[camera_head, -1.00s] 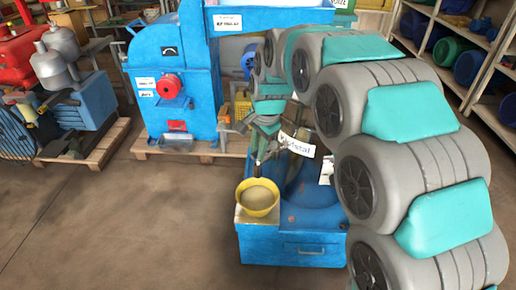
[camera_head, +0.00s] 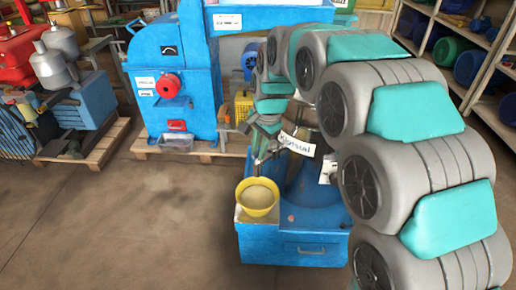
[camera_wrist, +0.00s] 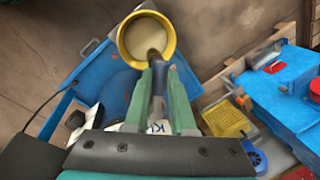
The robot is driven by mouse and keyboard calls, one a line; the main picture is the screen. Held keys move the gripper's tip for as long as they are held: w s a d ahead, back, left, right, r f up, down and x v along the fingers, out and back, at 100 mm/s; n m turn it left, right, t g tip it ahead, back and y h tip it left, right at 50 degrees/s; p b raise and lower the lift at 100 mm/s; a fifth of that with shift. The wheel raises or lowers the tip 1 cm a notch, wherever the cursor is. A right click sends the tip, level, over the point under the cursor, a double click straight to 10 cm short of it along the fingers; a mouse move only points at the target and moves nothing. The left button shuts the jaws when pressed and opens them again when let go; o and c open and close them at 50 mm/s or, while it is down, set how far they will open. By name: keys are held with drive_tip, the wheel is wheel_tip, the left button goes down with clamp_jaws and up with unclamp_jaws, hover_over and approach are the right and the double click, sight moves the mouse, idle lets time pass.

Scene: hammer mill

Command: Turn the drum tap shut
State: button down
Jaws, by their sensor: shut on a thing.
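The drum tap (camera_wrist: 158,76) is a grey-blue piece between the two green fingers of my gripper (camera_wrist: 159,88) in the wrist view. The gripper is shut on it, and the fingers hide much of it. In the head view my gripper (camera_head: 261,150) is small beside the drum's front. The drum (camera_head: 312,178) is greyish and partly hidden behind my arm, with a white label (camera_head: 297,144) on it. A yellow bowl (camera_head: 257,211) with pale contents sits below the tap; its rim (camera_wrist: 122,40) lies just beyond the fingertips in the wrist view.
The drum and bowl are on a blue stand (camera_head: 300,247). A blue machine (camera_head: 172,90) on a pallet stands behind. A yellow crate (camera_wrist: 226,119) is right of the gripper. Shelves (camera_head: 492,95) line the right side. Floor (camera_head: 110,220) at left is clear.

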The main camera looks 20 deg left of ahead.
drive_tip(key=w+d+n+g+b, duration=0.1)
drive_tip(key=d+n, duration=0.6)
drive_tip(key=n, duration=0.7)
drive_tip(key=shift+w+d+g+b, duration=0.35)
drive_tip(key=shift+g+b, duration=0.35)
drive_tip(key=shift+b, duration=0.55)
drive_tip(key=c, duration=0.8)
unclamp_jaws()
drive_tip(key=shift+o, duration=0.2)
drive_tip(key=shift+r, duration=0.1)
drive_tip(key=v, duration=0.7)
drive_tip(key=shift+r, duration=0.35)
